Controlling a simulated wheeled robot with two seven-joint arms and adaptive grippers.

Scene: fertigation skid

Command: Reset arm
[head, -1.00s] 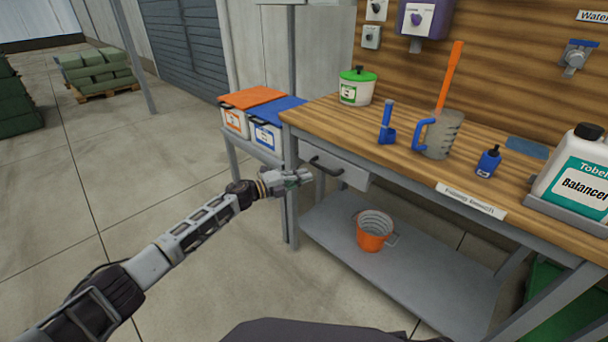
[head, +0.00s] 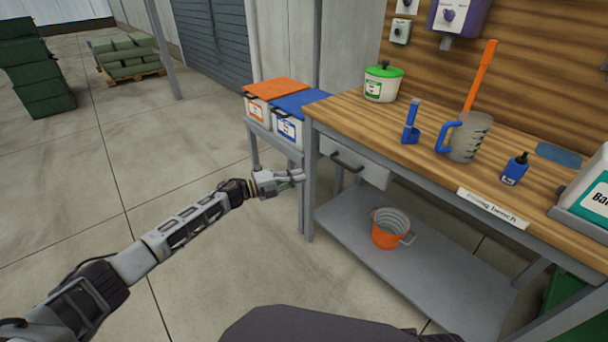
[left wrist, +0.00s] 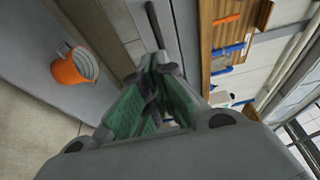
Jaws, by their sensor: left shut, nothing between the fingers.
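My left arm reaches in from the left in the head view. Its gripper (head: 300,176) is shut and empty, in the air in front of the bench's left leg. The grey drawer (head: 362,168) with a dark handle (head: 347,162) is to the right of the gripper and apart from it. In the left wrist view, the fingers (left wrist: 158,62) are together with nothing held between them. My right gripper is in neither view.
The wooden bench (head: 420,150) carries a green-lidded tub (head: 382,82), a blue scoop (head: 411,122), a jug (head: 468,138) and a small blue bottle (head: 514,170). An orange bucket (head: 388,232) stands on the lower shelf (head: 430,275). Open floor (head: 220,280) lies left of the bench.

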